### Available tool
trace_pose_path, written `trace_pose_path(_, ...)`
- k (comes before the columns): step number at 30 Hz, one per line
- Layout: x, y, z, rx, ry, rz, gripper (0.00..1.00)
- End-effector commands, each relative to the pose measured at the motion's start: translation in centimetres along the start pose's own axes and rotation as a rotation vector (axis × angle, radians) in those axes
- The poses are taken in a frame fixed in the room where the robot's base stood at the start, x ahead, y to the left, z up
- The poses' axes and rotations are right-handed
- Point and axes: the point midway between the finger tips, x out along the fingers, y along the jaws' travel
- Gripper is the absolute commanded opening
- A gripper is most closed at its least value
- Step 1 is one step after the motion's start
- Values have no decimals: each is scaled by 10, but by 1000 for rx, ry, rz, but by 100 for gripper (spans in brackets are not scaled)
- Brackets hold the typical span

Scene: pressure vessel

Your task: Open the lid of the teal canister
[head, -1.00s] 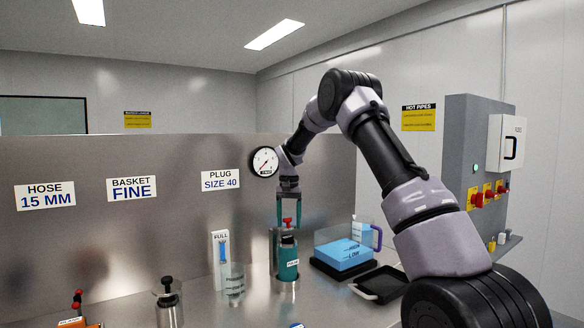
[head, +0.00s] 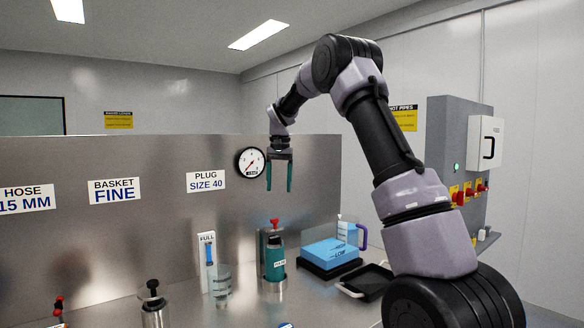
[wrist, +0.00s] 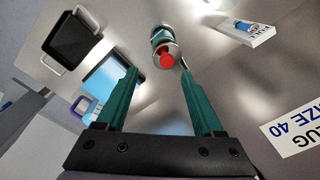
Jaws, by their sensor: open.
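The teal canister (head: 274,259) stands upright in a metal holder on the steel counter, with a red knob (head: 275,223) on top. In the wrist view the canister (wrist: 160,36) shows from above, its red knob (wrist: 167,61) beyond and between my fingertips. My gripper (head: 279,190) points down, open and empty, a little above the knob and apart from it. Its two teal fingers also show in the wrist view (wrist: 158,72). The lid appears seated on the canister.
A clear beaker (head: 221,285) and a white gauge stand (head: 207,258) are left of the canister. A steel back panel with a dial (head: 250,161) rises behind.

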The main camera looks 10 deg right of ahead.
Motion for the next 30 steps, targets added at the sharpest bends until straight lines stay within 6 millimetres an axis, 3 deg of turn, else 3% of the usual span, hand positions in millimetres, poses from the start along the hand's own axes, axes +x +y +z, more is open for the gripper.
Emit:
trace_pose_path(6,-32,20,24,-3,34,-44,69)
trace_pose_path(14,-60,40,50,-2,67,-96,69)
trace_pose_path(29,-70,50,61,0,81,-121,69)
trace_pose_path(30,-70,50,61,0,81,-121,65)
